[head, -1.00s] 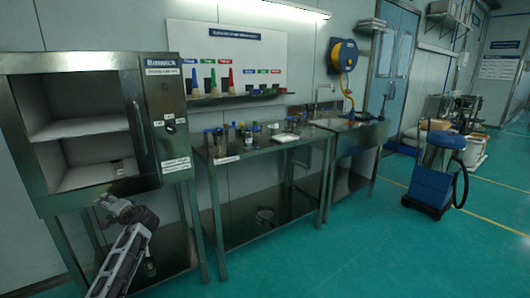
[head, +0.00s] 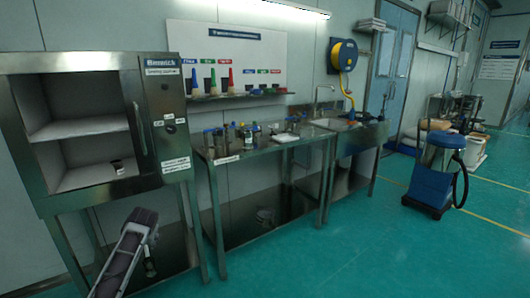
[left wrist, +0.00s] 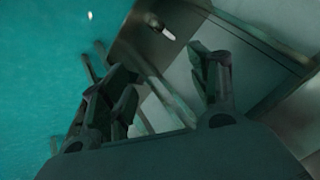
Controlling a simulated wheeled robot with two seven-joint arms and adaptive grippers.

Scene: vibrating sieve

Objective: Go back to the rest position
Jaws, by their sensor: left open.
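My left arm reaches up from the bottom left of the head view, in front of the steel stand under the open cabinet. The fingers are not clear there. In the left wrist view my left gripper (left wrist: 165,95) has its two fingers spread wide with nothing between them. Past the fingers are blurred steel surfaces and green floor. My right gripper is in neither view.
The open cabinet (head: 25,120) holds a small dark-topped container (head: 118,167) on its lower floor. A steel table (head: 250,152) with several bottles stands right of it, then a sink (head: 335,124). A blue vacuum cleaner (head: 432,185) stands right. The green floor (head: 330,250) in front is clear.

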